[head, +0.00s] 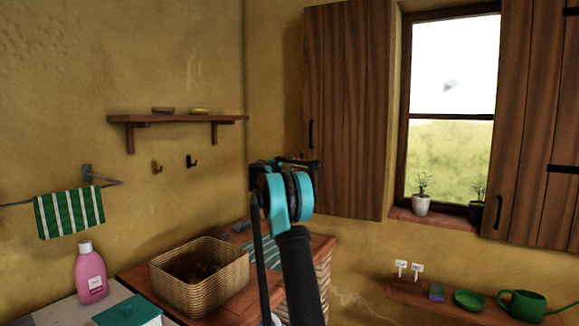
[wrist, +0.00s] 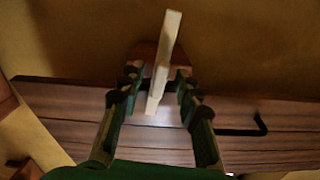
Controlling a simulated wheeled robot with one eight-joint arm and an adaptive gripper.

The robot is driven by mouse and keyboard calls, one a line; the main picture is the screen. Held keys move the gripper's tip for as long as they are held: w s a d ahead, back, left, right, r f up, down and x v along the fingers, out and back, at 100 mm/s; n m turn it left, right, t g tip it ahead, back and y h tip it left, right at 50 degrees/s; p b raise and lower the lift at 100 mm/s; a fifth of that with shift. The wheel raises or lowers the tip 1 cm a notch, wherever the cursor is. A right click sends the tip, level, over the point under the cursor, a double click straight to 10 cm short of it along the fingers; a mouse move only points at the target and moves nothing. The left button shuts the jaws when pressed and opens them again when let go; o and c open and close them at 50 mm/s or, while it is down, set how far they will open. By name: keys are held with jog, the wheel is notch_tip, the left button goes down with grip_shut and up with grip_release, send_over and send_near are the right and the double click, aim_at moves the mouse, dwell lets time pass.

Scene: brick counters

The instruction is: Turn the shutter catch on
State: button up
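A pale, narrow lever, which looks like the shutter catch (wrist: 164,58), stands between my gripper's fingers in the wrist view. It is slightly tilted, with a brown wooden piece behind it. My gripper (wrist: 158,84) is open, one finger on each side of the lever, with a visible gap on the left; contact on the right is unclear. In the head view my gripper (head: 289,162) is in front of the wall corner, left of the left wooden shutter (head: 347,110). I cannot make out the catch in the head view; my arm may hide it.
Brown planks with a bent black fitting (wrist: 245,130) lie behind the fingers. A wicker basket (head: 200,290) and pink bottle (head: 90,273) stand on the counters below left. A wall shelf (head: 175,118) is at left. A low shelf (head: 460,305) holds a green watering can (head: 522,306).

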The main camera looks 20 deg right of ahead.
jog(key=v, duration=1.1)
jog(key=shift+s+a, duration=0.3)
